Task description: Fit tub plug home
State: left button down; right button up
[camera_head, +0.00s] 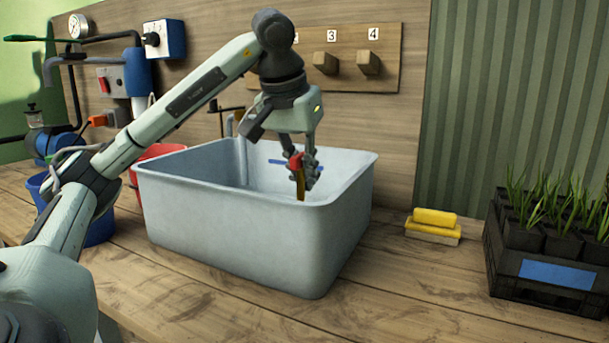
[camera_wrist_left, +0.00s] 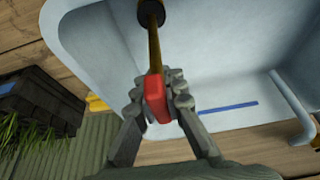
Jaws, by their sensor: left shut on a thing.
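The large pale grey tub (camera_head: 240,235) stands on the wooden bench; its inside also shows in the left wrist view (camera_wrist_left: 225,50). My left gripper (camera_head: 302,178) reaches down over the tub's near right part. It is shut on the red grip of the plug (camera_head: 296,162). In the left wrist view the red grip (camera_wrist_left: 156,98) sits between the fingers (camera_wrist_left: 160,90). A brass-coloured rod runs from it to a dark round end near the top edge. The tub's near wall hides the lower end in the head view. The drain is not visible. My right gripper is not in view.
A yellow sponge (camera_head: 434,217) lies right of the tub. A black crate of seedlings (camera_head: 550,270) stands at the far right. A blue bucket (camera_head: 98,230) and a red bucket (camera_head: 155,152) stand at the left.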

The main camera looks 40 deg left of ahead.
pick_arm(q)
jog(key=shift+f+b, duration=0.4)
jog(key=shift+f, duration=0.8)
dwell(1.6)
dwell(0.9)
jog(key=c, duration=1.5)
grip_release()
jog(key=shift+c, duration=0.2)
jog(key=shift+r, duration=0.15)
jog(key=shift+v, duration=5.9)
